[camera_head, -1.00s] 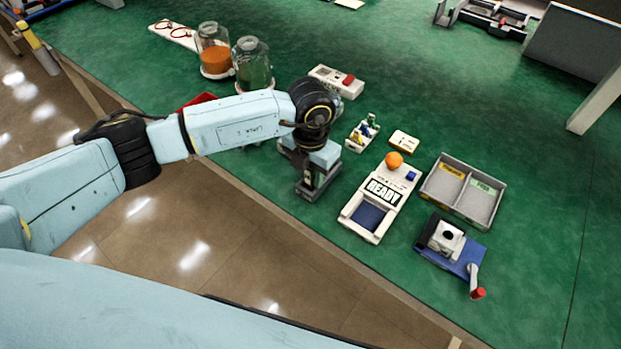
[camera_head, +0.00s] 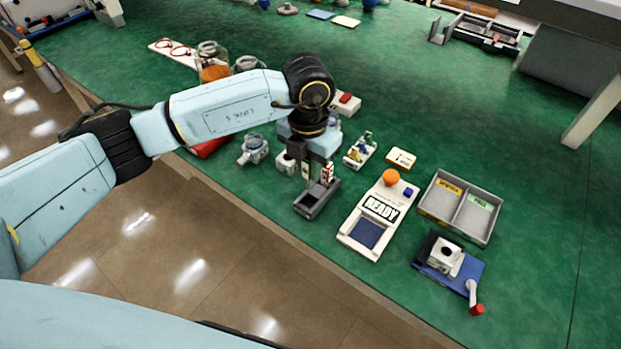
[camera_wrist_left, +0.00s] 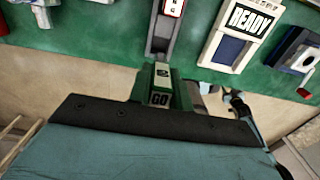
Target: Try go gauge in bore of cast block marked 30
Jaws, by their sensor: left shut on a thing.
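My left gripper (camera_head: 307,163) is raised just above the dark grey gauge rack (camera_head: 311,206) in the head view. In the left wrist view it is shut on the go gauge (camera_wrist_left: 159,98), a small block with a GO label. A gauge with red markings (camera_head: 328,172) stands in the rack. A pale cast block (camera_head: 448,254) with a round dark bore facing up sits in the blue-based vise (camera_head: 467,277) at the lower right; no number is readable on it. The vise has a red-knobbed handle. Other pale castings (camera_head: 254,148) stand left of the gripper. My right gripper is not in view.
The READY panel (camera_head: 355,248) with an orange ball lies between rack and vise. A two-compartment grey tray (camera_head: 447,223) stands behind the vise. A small parts holder (camera_head: 352,162) and a label block (camera_head: 401,157) lie behind. Jars stand at the back left.

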